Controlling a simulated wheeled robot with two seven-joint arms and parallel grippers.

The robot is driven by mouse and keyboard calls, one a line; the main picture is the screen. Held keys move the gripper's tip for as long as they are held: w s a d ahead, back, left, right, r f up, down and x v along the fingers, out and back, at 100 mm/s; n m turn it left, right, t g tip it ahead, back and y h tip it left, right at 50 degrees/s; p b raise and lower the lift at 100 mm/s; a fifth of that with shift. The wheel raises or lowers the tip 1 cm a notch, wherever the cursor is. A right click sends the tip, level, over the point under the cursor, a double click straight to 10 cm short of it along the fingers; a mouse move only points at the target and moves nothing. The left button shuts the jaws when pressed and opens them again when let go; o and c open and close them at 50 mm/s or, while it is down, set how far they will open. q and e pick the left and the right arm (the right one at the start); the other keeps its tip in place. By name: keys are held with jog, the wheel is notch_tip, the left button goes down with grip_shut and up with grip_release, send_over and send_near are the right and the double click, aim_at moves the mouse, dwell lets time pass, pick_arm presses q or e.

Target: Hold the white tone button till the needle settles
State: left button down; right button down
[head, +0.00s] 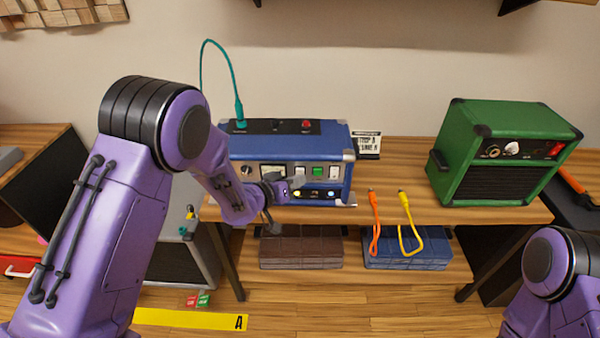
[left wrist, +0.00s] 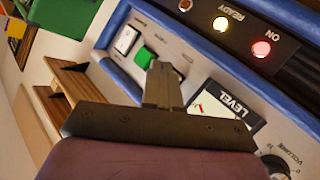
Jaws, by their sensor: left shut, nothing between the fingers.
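The blue amp (head: 285,147) stands on the bench with its light front panel facing me. My left gripper (head: 303,180) is shut and empty, its fingertips in front of the panel between the level meter (head: 272,172) and the green button (head: 317,171). In the left wrist view, the fingers (left wrist: 163,70) overlap the panel beside the green button (left wrist: 145,57); contact cannot be told. A white button (left wrist: 124,40) shows beyond the green one. The fingers hide some panel between green button and meter (left wrist: 212,112). The meter's needle is partly hidden. My right gripper is out of view.
A teal cable (head: 238,85) rises from the amp's top. A green amp (head: 505,150) stands at the bench's right. An orange cable (head: 374,220) and a yellow cable (head: 409,225) hang at the front edge. In the left wrist view, the READY light (left wrist: 220,23) and ON light (left wrist: 261,48) glow.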

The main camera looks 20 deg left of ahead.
pick_arm(q)
jog(key=shift+w+a, duration=0.1)
jog(key=shift+w, duration=0.4)
dwell(0.7)
dwell(3.3)
jog(key=shift+s+d, duration=0.25)
jog(key=shift+s, duration=0.6)
jog(key=shift+s+p, duration=0.1)
jog(key=shift+p, duration=0.2)
jog(key=s, duration=0.2)
jog(key=s+d, duration=0.1)
jog(key=s, duration=0.1)
jog(key=shift+s+d+p, duration=0.2)
jog(key=shift+s+p, duration=0.1)
jog(key=shift+p, duration=0.05)
